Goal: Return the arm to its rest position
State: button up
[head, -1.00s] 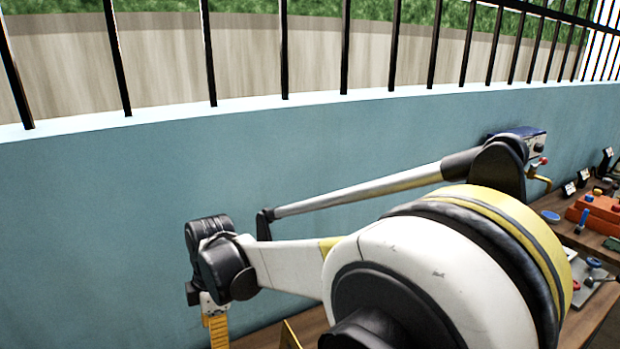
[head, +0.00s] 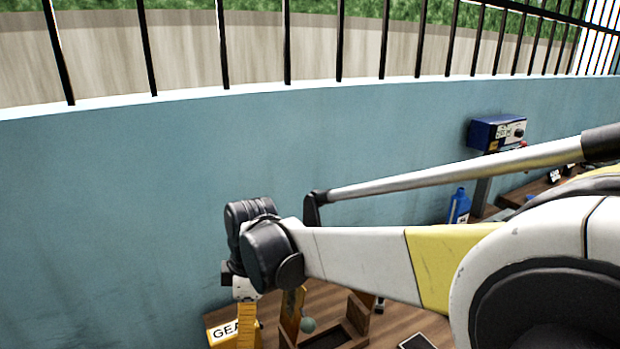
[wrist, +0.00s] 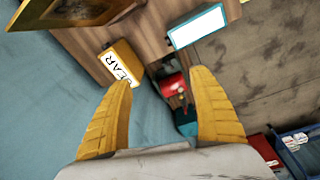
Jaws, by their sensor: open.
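My gripper (wrist: 160,80) shows in the wrist view as two yellow fingers spread wide apart, with nothing between them. In the head view, a yellow finger (head: 247,322) hangs below the dark wrist joint at lower left, near the yellow block marked "GEAR" (head: 220,331); the fingertips are cut off by the lower edge. My arm reaches in from the right, bent at the elbow. The block also shows in the wrist view (wrist: 121,62), beyond the left fingertip; contact cannot be told.
A wooden table (head: 405,322) runs along the blue wall (head: 120,200). A wooden holder (head: 340,330), blue bottle (head: 459,206) and blue box (head: 497,132) stand there. The wrist view shows a red object (wrist: 172,85) and blue crate (wrist: 297,150).

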jog(key=s+d+f+m+t+b, duration=0.1)
jog(key=s+d+m+t+b, duration=0.1)
jog(key=d+m, duration=0.4)
jog(key=s+d+f+m+t+h+b, duration=0.1)
jog(key=s+d+m+b, duration=0.4)
jog(key=d, duration=1)
jog(key=s+d+f+m+t+b, duration=0.3)
jog(key=s+d+m, duration=0.3)
jog(key=d+m, duration=0.2)
jog(key=shift+d+f+m+t, duration=0.2)
jog(key=shift+d+m+t, duration=0.1)
jog(key=shift+d, duration=0.95)
jog(key=shift+s, duration=0.1)
